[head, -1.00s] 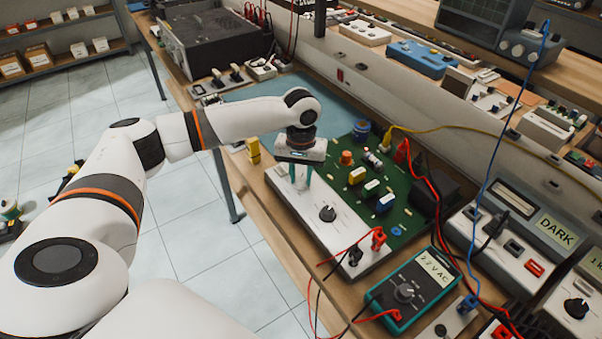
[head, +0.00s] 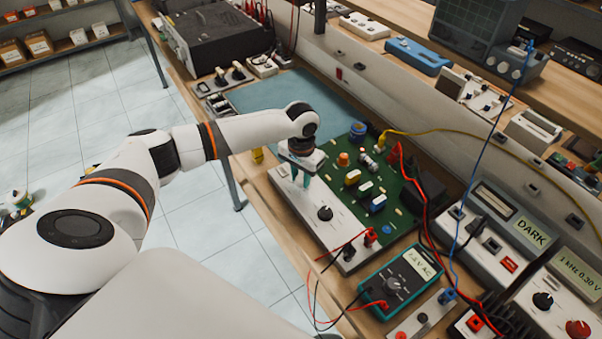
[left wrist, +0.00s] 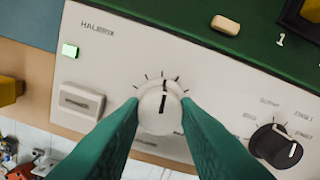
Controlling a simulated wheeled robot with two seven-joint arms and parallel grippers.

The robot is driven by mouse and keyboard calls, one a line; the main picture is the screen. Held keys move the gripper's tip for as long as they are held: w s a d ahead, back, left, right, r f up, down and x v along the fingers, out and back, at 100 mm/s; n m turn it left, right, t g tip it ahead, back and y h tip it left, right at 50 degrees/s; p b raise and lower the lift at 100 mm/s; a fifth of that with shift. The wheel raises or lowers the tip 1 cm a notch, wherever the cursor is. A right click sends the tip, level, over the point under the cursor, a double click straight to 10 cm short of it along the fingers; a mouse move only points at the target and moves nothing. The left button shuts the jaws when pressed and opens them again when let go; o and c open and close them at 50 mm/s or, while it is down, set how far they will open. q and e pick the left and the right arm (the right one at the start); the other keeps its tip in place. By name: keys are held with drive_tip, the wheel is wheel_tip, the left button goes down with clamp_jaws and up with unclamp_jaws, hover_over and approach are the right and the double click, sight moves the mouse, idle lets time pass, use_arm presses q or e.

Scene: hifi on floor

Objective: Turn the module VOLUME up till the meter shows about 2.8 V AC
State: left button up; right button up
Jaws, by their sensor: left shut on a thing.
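The module (head: 350,260) is a white panel with a green circuit board behind it. My left gripper (head: 301,182) comes down over the panel's left part. In the left wrist view its green fingers (left wrist: 161,112) are shut on a white knob (left wrist: 160,108), one on each side. The knob's dark pointer line points nearly straight up, and the label below it is mostly hidden. A dark knob (head: 325,213) sits farther right on the panel and also shows in the wrist view (left wrist: 277,147). The teal meter (head: 388,300) has a lit display (head: 422,262) reading V AC; its small digits are unclear.
Red and black leads run from the module's sockets (head: 370,238) to the meter. A blue mat (head: 290,98) lies behind. A green lamp (left wrist: 70,50) is lit on the panel.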

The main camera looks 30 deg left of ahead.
sight(301, 179)
use_arm(q)
drive_tip(key=o, duration=1)
drive_tip(key=shift+c, duration=0.2)
drive_tip(key=shift+r, duration=0.1)
wheel_tip(301, 179, up, 12)
drive_tip(key=shift+b, duration=0.45)
